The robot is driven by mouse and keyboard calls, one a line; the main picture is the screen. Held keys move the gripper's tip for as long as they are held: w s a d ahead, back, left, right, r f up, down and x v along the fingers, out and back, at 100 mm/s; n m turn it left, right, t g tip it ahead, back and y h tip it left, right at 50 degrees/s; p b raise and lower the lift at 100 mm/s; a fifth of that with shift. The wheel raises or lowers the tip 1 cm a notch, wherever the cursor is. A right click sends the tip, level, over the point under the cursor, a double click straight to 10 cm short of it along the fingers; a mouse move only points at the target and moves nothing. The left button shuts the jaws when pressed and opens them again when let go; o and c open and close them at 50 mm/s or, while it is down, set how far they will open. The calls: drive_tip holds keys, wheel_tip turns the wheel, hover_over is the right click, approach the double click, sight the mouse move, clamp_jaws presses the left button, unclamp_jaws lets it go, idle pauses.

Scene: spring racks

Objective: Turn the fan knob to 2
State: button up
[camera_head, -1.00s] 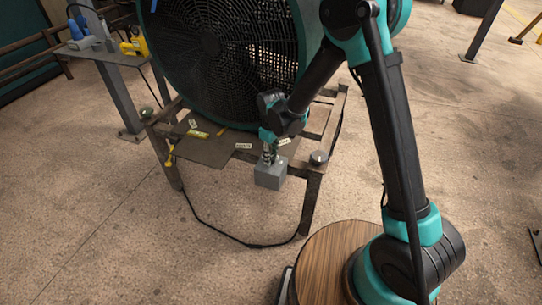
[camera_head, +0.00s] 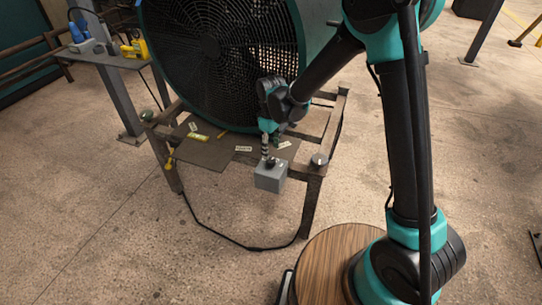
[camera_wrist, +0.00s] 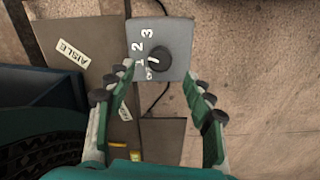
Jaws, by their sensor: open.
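The fan control is a grey box (camera_head: 270,178) on the front of the metal stand. In the wrist view its face (camera_wrist: 176,32) carries white numerals 0 to 3 and a round black knob (camera_wrist: 156,57). The knob's white mark appears to face the 1, though it is small. My gripper (camera_wrist: 157,86) is open, with its fingers spread either side and the knob between and beyond them, apparently untouched. In the head view my gripper (camera_head: 269,145) is just above the box. The large green fan (camera_head: 215,45) stands behind it.
The stand's frame (camera_head: 312,195) and a round post top (camera_head: 319,159) are right of the box. Labels (camera_head: 243,149) lie on the dark plate (camera_head: 205,156). A black cable (camera_head: 225,238) runs along the floor. A side table (camera_head: 105,58) holds tools at left.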

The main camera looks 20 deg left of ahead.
sight(271, 160)
wheel_tip(271, 160, up, 6)
idle(0.5)
drive_tip(key=d+r+m+t, duration=0.15)
drive_tip(key=d+m, duration=0.25)
drive_tip(key=d, duration=0.8)
drive_tip(key=d+r+m, duration=0.2)
drive_tip(key=d+m, duration=0.1)
drive_tip(key=d, duration=0.8)
drive_tip(key=s+d+f+m+t, duration=0.1)
drive_tip(key=s+d+m, duration=0.2)
drive_tip(key=s+d, duration=0.2)
drive_tip(key=s+d+f+m+t, duration=0.1)
drive_tip(key=s+d+m, duration=0.3)
drive_tip(key=d, duration=0.8)
drive_tip(key=shift+s+d+f+m+t, duration=0.35)
drive_tip(key=shift+s+f, duration=0.1)
drive_tip(key=shift+s, duration=0.75)
